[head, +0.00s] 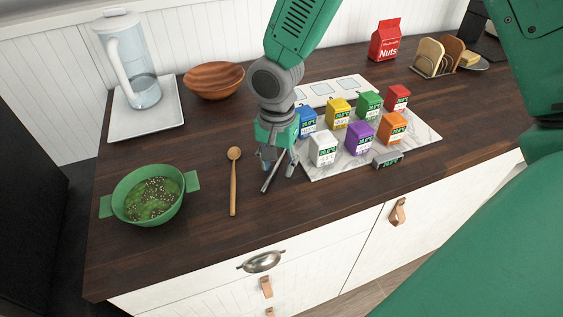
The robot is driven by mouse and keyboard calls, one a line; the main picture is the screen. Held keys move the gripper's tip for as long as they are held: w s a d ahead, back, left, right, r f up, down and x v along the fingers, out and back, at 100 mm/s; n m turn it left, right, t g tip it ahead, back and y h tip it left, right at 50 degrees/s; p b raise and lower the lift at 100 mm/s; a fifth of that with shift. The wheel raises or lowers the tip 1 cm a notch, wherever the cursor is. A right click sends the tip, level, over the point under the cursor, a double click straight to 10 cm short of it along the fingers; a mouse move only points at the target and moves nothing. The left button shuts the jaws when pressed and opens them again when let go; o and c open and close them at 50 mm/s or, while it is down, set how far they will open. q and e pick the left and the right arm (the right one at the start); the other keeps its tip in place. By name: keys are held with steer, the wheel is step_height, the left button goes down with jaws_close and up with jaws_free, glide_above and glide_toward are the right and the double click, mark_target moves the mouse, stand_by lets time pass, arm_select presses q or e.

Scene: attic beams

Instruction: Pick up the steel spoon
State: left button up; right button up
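My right gripper (279,163) points down low over the dark wooden counter (207,210), left of the marble board. Its fingers look spread apart. A thin grey metal handle, apparently the steel spoon (269,182), lies under and between the fingers, its lower end toward the counter's front edge. The rest of the spoon is hidden by the gripper. I cannot see the fingers closed on it. A wooden spoon (233,188) lies a little to the left, apart from the gripper. My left gripper does not show.
Several coloured boxes stand on the marble board (425,137) close right of the gripper. A green pot (149,196) stands at the left. A wooden bowl (213,79) and a water jug (135,60) stand behind. The counter front between the spoons is clear.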

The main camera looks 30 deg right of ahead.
mark_target(272, 171)
steer(key=shift+a+f, duration=0.15)
steer(key=shift+f, duration=0.35)
steer(key=shift+w+a+f, duration=0.1)
steer(key=shift+a, duration=0.8)
steer(key=shift+a+r, duration=0.15)
steer(key=shift+r, duration=0.05)
steer(key=c, duration=0.4)
jaws_close()
steer(key=shift+d, duration=0.8)
steer(key=shift+r, duration=0.25)
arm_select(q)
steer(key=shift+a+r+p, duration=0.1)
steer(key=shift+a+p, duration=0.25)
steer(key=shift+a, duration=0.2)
arm_select(e)
step_height(272, 171, up, 9)
steer(key=shift+a+r, duration=0.15)
steer(key=shift+a, duration=0.1)
